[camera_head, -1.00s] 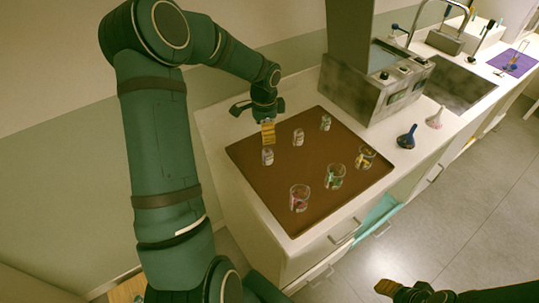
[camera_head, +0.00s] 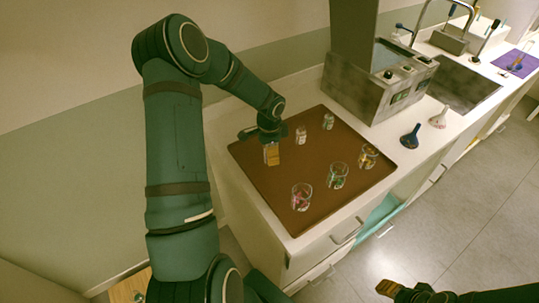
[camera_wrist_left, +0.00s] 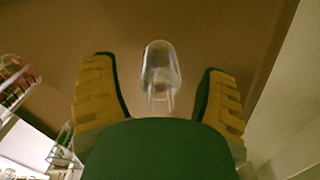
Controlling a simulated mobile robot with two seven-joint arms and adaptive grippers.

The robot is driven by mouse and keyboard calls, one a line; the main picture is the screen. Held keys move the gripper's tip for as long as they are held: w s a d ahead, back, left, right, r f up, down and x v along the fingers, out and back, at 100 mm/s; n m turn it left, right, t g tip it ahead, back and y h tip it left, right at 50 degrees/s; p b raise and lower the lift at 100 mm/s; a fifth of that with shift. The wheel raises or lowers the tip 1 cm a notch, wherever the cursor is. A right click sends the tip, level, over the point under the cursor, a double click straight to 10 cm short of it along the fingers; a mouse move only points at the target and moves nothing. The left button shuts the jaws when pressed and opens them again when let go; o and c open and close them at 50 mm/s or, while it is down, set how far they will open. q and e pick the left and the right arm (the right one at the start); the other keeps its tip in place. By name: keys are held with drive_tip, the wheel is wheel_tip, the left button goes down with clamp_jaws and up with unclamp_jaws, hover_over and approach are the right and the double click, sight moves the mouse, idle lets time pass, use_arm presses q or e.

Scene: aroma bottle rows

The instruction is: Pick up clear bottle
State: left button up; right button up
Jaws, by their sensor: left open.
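The clear bottle (camera_wrist_left: 160,72) stands between the two yellow-padded fingers of my left gripper in the left wrist view, apart from both. In the head view the same left gripper (camera_head: 271,156) is low over the tray's back left part and hides most of that bottle. It is open. Two other small bottles stand behind it in a row, one at the middle (camera_head: 301,135) and one farther back (camera_head: 328,121). My right gripper (camera_head: 392,289) shows at the bottom edge, away from the counter; its opening is unclear.
The brown tray (camera_head: 265,190) also holds glass beakers in a front row: one with pink (camera_head: 301,198), one with green (camera_head: 338,177), one with orange (camera_head: 368,157). A grey machine (camera_head: 385,90) stands behind the tray. A dark blue flask (camera_head: 410,137) and a pale flask (camera_head: 438,118) stand to the right.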

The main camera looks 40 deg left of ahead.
use_arm(q)
drive_tip(key=c, duration=1.3)
drive_tip(key=shift+o, duration=0.2)
drive_tip(key=shift+r, duration=0.1)
